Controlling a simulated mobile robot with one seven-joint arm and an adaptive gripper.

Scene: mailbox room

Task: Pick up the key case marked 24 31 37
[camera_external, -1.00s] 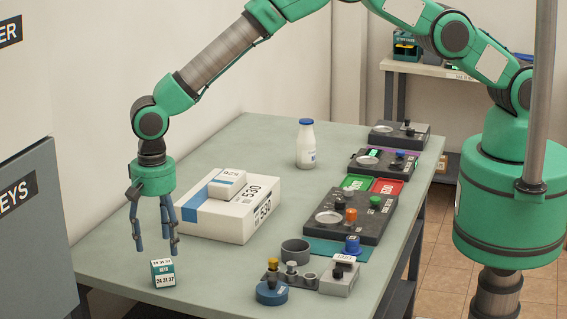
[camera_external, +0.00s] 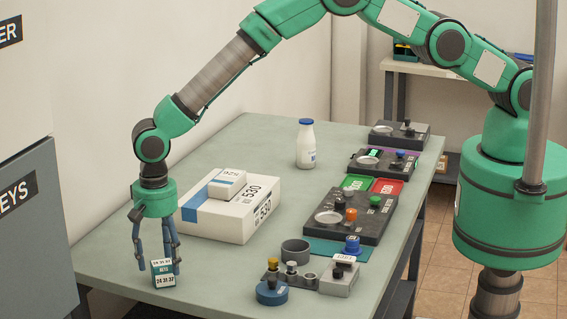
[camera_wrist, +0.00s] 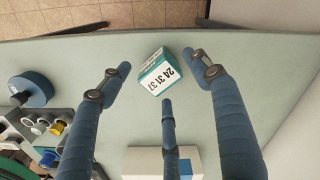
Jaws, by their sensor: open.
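The key case (camera_external: 163,280) is a small white and teal box marked 24 31 37. It stands near the front left edge of the table, and its printed top shows in the wrist view (camera_wrist: 158,74). My gripper (camera_external: 160,268) points down over it with blue fingers spread. In the wrist view, my gripper (camera_wrist: 165,78) is open, with two fingers on either side of the case and a third near its printed side. I cannot tell whether any finger touches the case.
A large white box (camera_external: 222,215) marked 530 with a smaller box (camera_external: 227,183) on top stands behind my gripper. A blue round piece (camera_external: 271,292) and a grey stand (camera_external: 340,279) are to the right. The table (camera_external: 215,275) is clear between.

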